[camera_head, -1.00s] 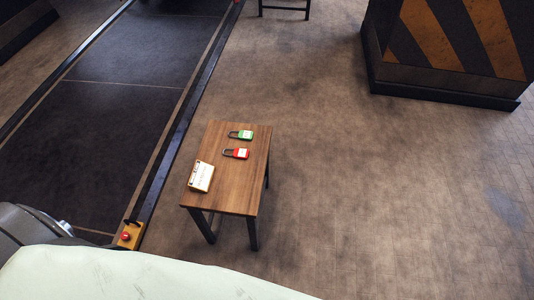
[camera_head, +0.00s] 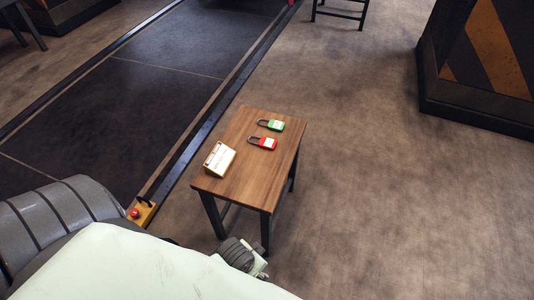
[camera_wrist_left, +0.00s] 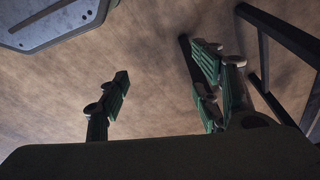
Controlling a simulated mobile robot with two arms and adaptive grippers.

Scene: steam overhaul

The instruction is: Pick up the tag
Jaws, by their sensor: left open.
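A cream card (camera_head: 219,158) with dark print and a reddish upper edge, which looks like the tag, lies on the left side of a small wooden table (camera_head: 232,180). A red padlock (camera_head: 263,143) and a green padlock (camera_head: 271,125) lie to its right. My left gripper (camera_wrist_left: 162,88) shows in the left wrist view with its green-padded fingers apart and nothing between them. It is over bare floor, beside dark legs like those of the table (camera_wrist_left: 268,60). The tag is not in that view. My right gripper is not in view.
A dark sunken track (camera_head: 130,85) with a raised rail runs left of the table. A yellow box with a red button (camera_head: 136,213) sits by the rail. A striped block (camera_head: 485,65) stands at upper right. The floor right of the table is clear.

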